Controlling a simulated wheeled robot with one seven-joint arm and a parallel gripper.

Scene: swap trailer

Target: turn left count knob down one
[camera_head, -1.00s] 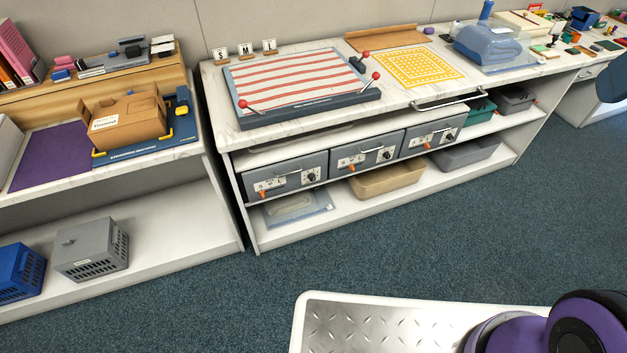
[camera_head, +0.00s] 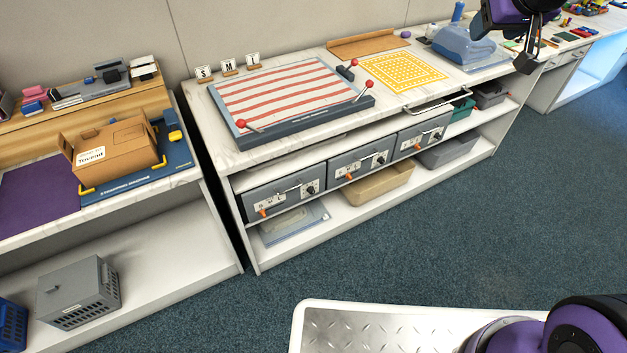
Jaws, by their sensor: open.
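Three grey drawer-like units stand in a row on the shelf under the counter. The left unit (camera_head: 256,204) has a white label panel, an orange lever (camera_head: 263,212) and a small black knob (camera_head: 310,188) at its right; the knob's setting is too small to read. The middle unit has a like knob (camera_head: 380,160), and so does the right unit (camera_head: 437,135). My gripper (camera_head: 527,62) hangs at the upper right, open and empty, well apart from all the knobs. Its wrist is partly cut off by the top edge.
Above the units, a red-striped board (camera_head: 290,95) with red-knobbed levers lies on the counter. A metal handle bar (camera_head: 437,103) sticks out at the counter's front. A tan bin (camera_head: 378,183) sits below. The blue carpet (camera_head: 420,230) in front is clear.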

